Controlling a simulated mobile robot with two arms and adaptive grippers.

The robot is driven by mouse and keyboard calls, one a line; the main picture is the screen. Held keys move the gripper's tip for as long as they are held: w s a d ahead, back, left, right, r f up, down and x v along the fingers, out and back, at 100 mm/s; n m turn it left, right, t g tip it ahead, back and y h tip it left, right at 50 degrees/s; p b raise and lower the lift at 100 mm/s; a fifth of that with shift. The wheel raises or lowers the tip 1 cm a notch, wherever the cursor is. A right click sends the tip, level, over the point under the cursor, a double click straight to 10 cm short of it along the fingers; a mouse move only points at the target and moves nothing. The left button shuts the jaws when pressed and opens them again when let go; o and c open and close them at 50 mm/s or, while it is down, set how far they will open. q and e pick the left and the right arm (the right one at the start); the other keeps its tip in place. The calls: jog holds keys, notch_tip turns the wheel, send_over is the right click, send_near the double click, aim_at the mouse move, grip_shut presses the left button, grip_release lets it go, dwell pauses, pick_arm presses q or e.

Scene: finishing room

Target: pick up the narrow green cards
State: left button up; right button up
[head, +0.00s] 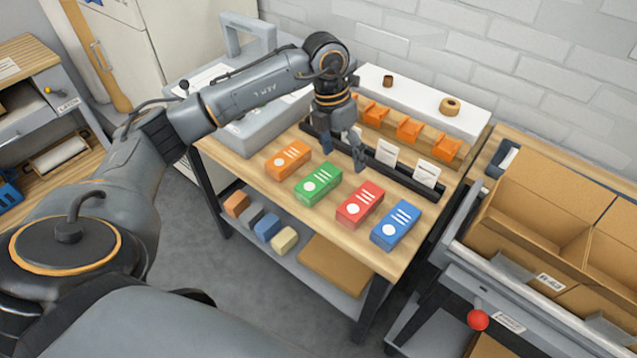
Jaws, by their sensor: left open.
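A green pack (318,184) with white stripes and a white dot lies on the wooden table, between an orange pack (288,160) and a red pack (360,205). It looks like the narrow green cards. My left gripper (343,160) points down just behind and above the green pack, with its fingers apart and nothing between them. Whether a fingertip touches the pack cannot be told. A blue pack (396,225) lies at the right end of the row. My right gripper is not in view.
A black rail (400,178) with white labels runs behind the packs, with orange holders (408,129) behind it. A grey machine (250,125) stands at the table's left. A cart with cardboard boxes (525,205) stands at right. The table's front strip is clear.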

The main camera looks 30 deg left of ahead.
pick_arm(q)
jog(key=a+y, duration=0.2)
jog(key=a, duration=0.4)
jog(key=p, duration=0.1)
send_over(319, 179)
jog(key=shift+n, duration=0.4)
notch_tip(319, 179, down, 6)
jog(key=shift+s+f, duration=0.1)
jog(key=shift+f, duration=0.15)
notch_tip(319, 179, down, 5)
jog(key=shift+r+p, duration=0.2)
jog(key=shift+p, duration=0.9)
jog(key=shift+f, duration=0.6)
jog(key=c, duration=1.3)
jog(key=shift+c, duration=0.5)
jog(key=shift+r, duration=0.15)
